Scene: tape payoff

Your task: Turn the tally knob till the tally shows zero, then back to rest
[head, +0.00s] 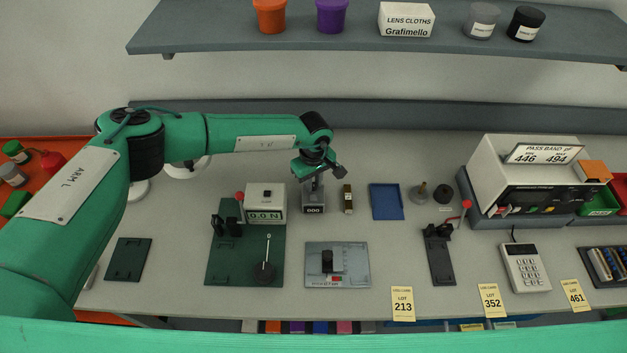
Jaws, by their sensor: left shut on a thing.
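The tally (313,209) is a small grey block near the middle of the bench, and its dark front window appears to read 000. My left gripper (315,177) is directly above and behind it, reaching down at its top. The gripper is shut on the tally knob, which is mostly hidden by the fingers and wrist. The knob's angle cannot be made out. My right gripper is not in view.
A white box with a green display (265,203) stands close left of the tally. A small dark bottle (347,198) and a blue tray (386,201) are to the right. A grey plate with a black block (337,265) lies in front. A shelf (220,33) hangs behind.

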